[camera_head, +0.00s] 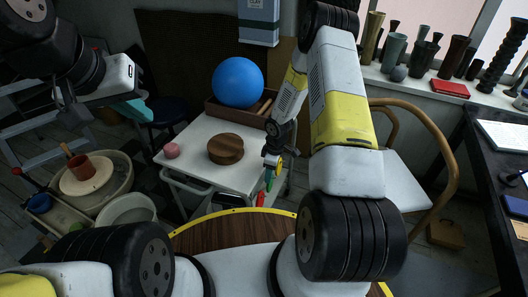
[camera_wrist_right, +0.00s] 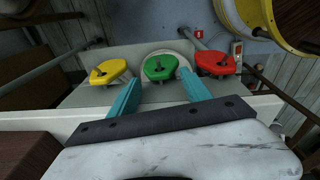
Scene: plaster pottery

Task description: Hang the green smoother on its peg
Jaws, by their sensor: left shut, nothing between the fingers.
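The green smoother (camera_wrist_right: 160,66) sits between a yellow smoother (camera_wrist_right: 108,72) and a red smoother (camera_wrist_right: 214,62) in the right wrist view, in a row along a pale panel. A dark spot marks its middle; the peg itself is not clear. My right gripper (camera_wrist_right: 158,78) is open, its teal fingers apart, with the green smoother between and just beyond their tips. In the head view the green smoother (camera_head: 268,180) shows small at the cart's right side, below my right wrist. My left gripper (camera_head: 136,109) is shut and empty at the upper left, far from the smoothers.
The white cart (camera_head: 190,140) carries a round wooden piece (camera_head: 226,149), a pink lump (camera_head: 172,150) and a crate with a blue ball (camera_head: 238,82). A pottery wheel (camera_head: 100,195) stands at left. A wooden chair (camera_head: 440,150) and a vase shelf are at right.

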